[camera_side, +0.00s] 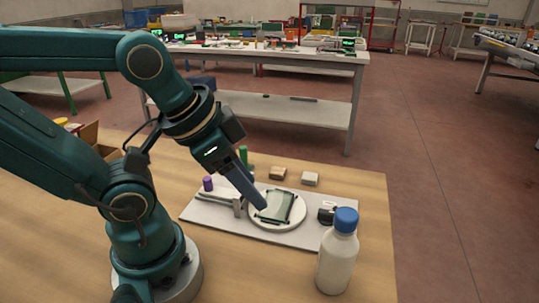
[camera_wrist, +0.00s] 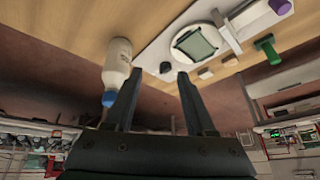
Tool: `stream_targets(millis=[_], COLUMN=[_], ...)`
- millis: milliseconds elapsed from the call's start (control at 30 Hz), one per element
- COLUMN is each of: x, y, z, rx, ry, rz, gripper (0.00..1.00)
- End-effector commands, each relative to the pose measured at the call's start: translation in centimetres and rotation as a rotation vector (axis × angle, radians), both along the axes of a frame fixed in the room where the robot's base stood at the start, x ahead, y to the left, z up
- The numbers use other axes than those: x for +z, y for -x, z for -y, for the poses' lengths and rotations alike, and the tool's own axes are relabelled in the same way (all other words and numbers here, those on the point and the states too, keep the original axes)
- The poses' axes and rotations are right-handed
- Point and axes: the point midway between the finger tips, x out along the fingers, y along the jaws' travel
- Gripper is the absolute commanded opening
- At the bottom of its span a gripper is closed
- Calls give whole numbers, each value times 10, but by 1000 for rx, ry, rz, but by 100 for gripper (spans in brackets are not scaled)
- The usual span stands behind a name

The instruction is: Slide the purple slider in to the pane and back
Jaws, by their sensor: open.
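The purple slider (camera_side: 207,184) is a small upright knob at the left end of the white fixture plate (camera_side: 310,240). It shows at the top right edge of the wrist view (camera_wrist: 281,6). The dark-framed, pale green glass pane (camera_side: 275,207) lies flat on a round white disc (camera_side: 300,222); it also shows in the wrist view (camera_wrist: 195,44). My gripper (camera_wrist: 158,76) is open with nothing between its fingers. In the side view my gripper (camera_side: 262,206) overlaps the pane's left edge; its height above it is unclear. The slider stands apart from my gripper.
A white bottle with a blue cap (camera_side: 338,255) stands at the plate's front right. A green knob (camera_side: 243,155), a brown block (camera_side: 277,173) and a pale block (camera_side: 310,178) are behind the plate. A dark fitting (camera_side: 327,214) sits right of the disc.

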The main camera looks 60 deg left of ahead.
Motion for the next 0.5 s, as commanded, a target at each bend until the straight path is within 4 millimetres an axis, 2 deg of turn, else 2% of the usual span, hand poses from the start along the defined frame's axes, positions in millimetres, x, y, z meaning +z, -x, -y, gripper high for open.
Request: stream_targets(millis=[133,267,367,500], x=[6,5,0,-14], y=[-9,-22,-32,-38], z=[-5,-26,-53,-102], rx=[-194,-317,-392,-460], ry=[-120,-223,-283,-304], rz=[-10,-77,-161,-290], gripper=[56,56,56,56])
